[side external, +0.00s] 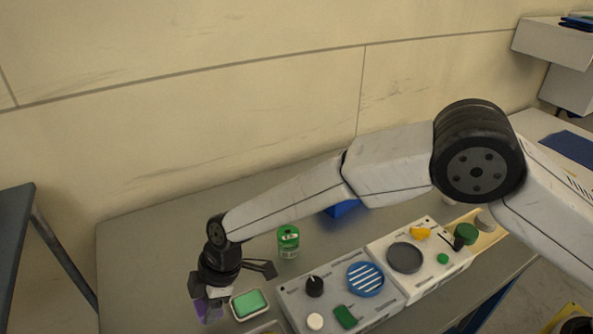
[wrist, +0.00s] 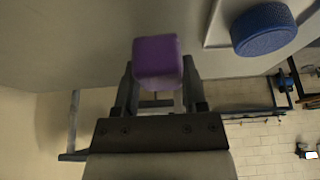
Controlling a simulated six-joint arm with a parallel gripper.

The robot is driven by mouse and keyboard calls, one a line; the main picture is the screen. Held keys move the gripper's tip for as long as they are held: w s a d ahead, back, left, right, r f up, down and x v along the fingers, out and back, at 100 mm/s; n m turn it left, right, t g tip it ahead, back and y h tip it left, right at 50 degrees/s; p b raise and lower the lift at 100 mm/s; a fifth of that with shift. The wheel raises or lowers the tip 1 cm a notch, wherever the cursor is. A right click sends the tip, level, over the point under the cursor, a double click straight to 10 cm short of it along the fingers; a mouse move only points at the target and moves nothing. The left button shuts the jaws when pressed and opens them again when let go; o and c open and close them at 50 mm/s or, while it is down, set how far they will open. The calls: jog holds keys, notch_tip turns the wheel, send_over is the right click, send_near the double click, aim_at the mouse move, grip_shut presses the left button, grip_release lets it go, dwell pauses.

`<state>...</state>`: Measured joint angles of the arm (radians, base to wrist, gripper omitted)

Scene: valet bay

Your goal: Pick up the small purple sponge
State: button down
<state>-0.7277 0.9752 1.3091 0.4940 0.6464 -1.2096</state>
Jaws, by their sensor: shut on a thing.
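The small purple sponge (wrist: 157,62) is a block held between the two fingertips of my gripper (wrist: 157,85) in the wrist view. In the side external view the purple sponge (side external: 208,310) shows low at the left, partly hidden by the dark fingers of my gripper (side external: 212,292). My gripper is shut on it near the left end of the grey table. I cannot tell whether the sponge touches the table.
A green sponge in a pale dish (side external: 250,304) lies just right of my gripper. A green-lidded jar (side external: 288,241) stands behind it. A grey panel (side external: 296,297) with knobs and a blue striped disc (side external: 365,279) lies further right. The table's back left is clear.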

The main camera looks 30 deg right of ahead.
jog(key=s+d+r, duration=0.8)
jog(key=s+r, duration=0.1)
jog(key=s, duration=0.1)
jog(key=shift+s+d+r, duration=0.2)
jog(key=shift+s+d, duration=0.1)
jog(key=shift+d, duration=0.1)
dwell(0.6)
